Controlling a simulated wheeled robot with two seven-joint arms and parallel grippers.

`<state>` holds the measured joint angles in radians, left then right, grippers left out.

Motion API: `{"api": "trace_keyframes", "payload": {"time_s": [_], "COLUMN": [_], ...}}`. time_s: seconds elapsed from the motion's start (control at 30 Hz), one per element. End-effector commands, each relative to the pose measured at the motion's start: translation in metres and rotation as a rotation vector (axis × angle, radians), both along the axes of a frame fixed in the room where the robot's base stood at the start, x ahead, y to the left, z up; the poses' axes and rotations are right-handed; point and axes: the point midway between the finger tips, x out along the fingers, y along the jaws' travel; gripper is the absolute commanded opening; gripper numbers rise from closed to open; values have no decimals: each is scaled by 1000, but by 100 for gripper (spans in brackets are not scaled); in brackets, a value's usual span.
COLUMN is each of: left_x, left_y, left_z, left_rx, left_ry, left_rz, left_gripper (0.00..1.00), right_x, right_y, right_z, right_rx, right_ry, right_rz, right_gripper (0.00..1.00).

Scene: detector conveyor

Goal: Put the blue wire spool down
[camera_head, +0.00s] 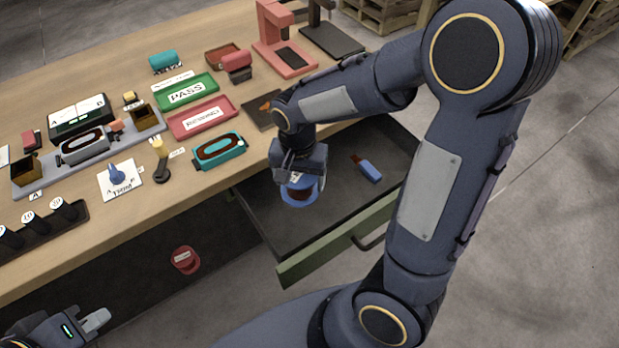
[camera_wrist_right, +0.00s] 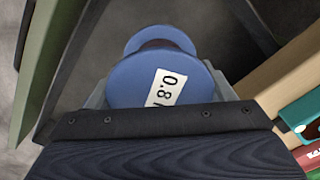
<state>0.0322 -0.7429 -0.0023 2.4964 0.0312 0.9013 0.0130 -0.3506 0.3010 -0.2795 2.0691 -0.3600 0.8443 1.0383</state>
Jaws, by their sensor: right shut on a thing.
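The blue wire spool (camera_head: 299,195) is at my right gripper (camera_head: 298,172), over the left part of an open drawer (camera_head: 329,243). In the right wrist view the spool (camera_wrist_right: 152,72) shows its blue flanges and a white label reading 0.8, and the gripper is shut on it. I cannot tell whether the spool touches the drawer floor. My left gripper (camera_head: 92,322) is at the bottom left, in front of and below the table, and its finger opening is not clear.
A blue-and-brown tool (camera_head: 366,168) lies in the drawer, right of the spool. A red spool (camera_head: 185,260) is below the table edge. The tabletop holds a green PASS tray (camera_head: 187,92), a red tray (camera_head: 203,117) and a teal device (camera_head: 219,150) near the edge.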

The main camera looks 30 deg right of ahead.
Motion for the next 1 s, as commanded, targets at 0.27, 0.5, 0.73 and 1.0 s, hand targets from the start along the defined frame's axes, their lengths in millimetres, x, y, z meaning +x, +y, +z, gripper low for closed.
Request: {"api": "trace_keyframes", "payload": {"time_s": [0.27,0.5,0.73,1.0], "left_x": [0,0,0,0], "left_y": [0,0,0,0], "left_z": [-3,-3,-6,-6], "left_rx": [0,0,0,0], "left_ry": [0,0,0,0], "left_rz": [0,0,0,0], "left_gripper": [0,0,0,0], "right_x": [26,35,37,37], "right_y": [-31,-41,-43,-43], "right_z": [-44,-59,-89,-92], "right_rx": [-1,0,0,1], "right_ry": [1,0,0,-2], "right_rz": [-1,-1,1,1], "right_gripper": [34,34,34,34]}}
